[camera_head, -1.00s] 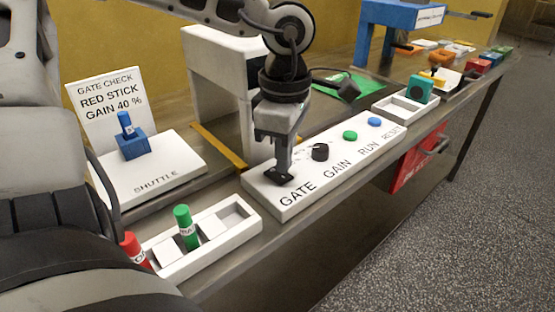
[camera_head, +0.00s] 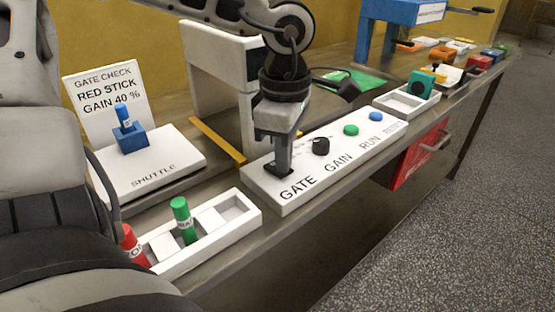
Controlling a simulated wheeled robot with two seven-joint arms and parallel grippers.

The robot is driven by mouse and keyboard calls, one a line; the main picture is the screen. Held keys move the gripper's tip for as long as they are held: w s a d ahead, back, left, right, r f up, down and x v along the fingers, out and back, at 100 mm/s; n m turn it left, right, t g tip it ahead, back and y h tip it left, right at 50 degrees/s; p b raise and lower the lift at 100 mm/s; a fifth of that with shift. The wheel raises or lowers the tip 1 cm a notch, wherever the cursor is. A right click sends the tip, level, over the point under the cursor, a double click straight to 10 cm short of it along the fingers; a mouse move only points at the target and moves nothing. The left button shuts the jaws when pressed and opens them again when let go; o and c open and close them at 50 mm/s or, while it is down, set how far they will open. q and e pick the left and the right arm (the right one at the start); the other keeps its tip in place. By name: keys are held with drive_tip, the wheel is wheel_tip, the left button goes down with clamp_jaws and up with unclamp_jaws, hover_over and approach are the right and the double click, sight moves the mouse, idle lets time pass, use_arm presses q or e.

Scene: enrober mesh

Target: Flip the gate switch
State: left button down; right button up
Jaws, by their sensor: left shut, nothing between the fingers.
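The white control panel (camera_head: 325,165) lies on the bench with GATE, GAIN and RUN labels and a fourth label too blurred to read. The gate switch (camera_head: 270,171) is a small black piece at the panel's left end, above the word GATE. My left gripper (camera_head: 281,169) points down with its fingers shut and empty. Its tips are right at the switch and cover most of it, so I cannot tell which way the switch is set, nor whether they touch it. My right gripper is not in view.
The panel also bears a black gain knob (camera_head: 320,146), a green button (camera_head: 351,130) and a blue button (camera_head: 376,116). A white tray (camera_head: 213,237) with a green stick (camera_head: 183,219) stands front left. The GATE CHECK sign (camera_head: 105,98) reads RED STICK GAIN 40 %.

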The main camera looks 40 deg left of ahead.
use_arm(q)
drive_tip(key=shift+f, duration=0.25)
drive_tip(key=shift+r, duration=0.1)
drive_tip(key=shift+r+p, duration=2)
drive_tip(key=shift+r, duration=1.45)
drive_tip(key=shift+s, duration=0.1)
